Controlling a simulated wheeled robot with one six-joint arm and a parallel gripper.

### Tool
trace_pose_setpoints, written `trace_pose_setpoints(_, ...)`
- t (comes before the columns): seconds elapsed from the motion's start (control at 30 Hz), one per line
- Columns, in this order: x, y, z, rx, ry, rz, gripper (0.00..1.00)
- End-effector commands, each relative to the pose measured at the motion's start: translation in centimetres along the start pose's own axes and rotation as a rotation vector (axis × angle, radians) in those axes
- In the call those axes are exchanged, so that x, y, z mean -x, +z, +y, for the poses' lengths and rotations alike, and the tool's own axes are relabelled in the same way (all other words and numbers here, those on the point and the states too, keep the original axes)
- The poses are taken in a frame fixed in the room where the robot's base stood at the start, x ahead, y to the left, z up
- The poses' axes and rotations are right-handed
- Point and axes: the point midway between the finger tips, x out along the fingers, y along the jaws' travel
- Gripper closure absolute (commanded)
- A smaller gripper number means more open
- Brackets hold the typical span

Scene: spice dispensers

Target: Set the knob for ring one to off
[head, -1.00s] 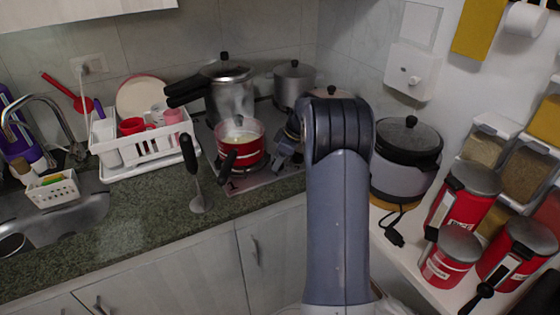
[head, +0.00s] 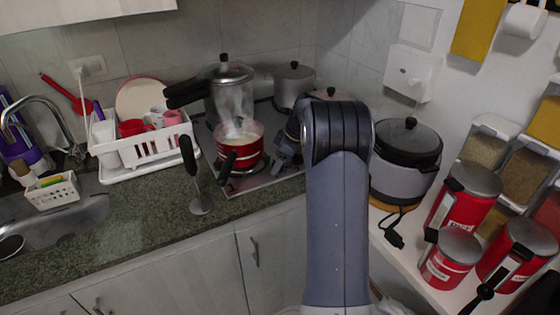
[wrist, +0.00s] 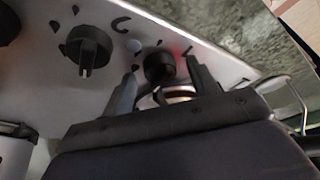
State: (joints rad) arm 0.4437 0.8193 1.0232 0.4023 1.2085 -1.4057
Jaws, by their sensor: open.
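My gripper (wrist: 161,66) is open in the wrist view, its two dark fingers apart. A round black knob (wrist: 158,68) shows between the fingertips, with a red glow on the panel beside it. I cannot tell whether the fingers touch it. A second black knob (wrist: 88,46) with a raised grip sits to its left, and part of a third (wrist: 7,24) shows at the left edge. No label tells which is ring one. In the head view my gripper (head: 285,152) is small and dark beside the cooktop (head: 262,181); the knobs are not clear there.
A red pot (head: 240,153) steams on the cooktop, its handle toward the front. A pressure cooker (head: 232,92) and another pot (head: 293,86) stand behind. A white dish rack (head: 150,152) is left. A rice cooker (head: 404,165) and red canisters (head: 463,195) stand right.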

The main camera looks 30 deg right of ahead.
Motion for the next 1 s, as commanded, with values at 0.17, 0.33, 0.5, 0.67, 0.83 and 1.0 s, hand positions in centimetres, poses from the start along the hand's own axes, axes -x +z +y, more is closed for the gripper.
trace_pose_setpoints(0.17,0.3,0.0,0.0,0.0,0.001,0.0,0.43)
trace_pose_setpoints(0.33,2.5,-0.1,0.1,0.001,0.005,0.002,0.43)
trace_pose_setpoints(0.5,6.0,0.0,0.1,0.0,0.004,0.001,0.43)
trace_pose_setpoints(0.67,8.8,0.0,0.1,0.0,0.003,0.001,0.43)
trace_pose_setpoints(0.83,10.5,0.0,0.0,-0.001,0.001,0.0,0.43)
trace_pose_setpoints(1.0,10.8,0.0,0.0,0.0,0.0,0.0,0.43)
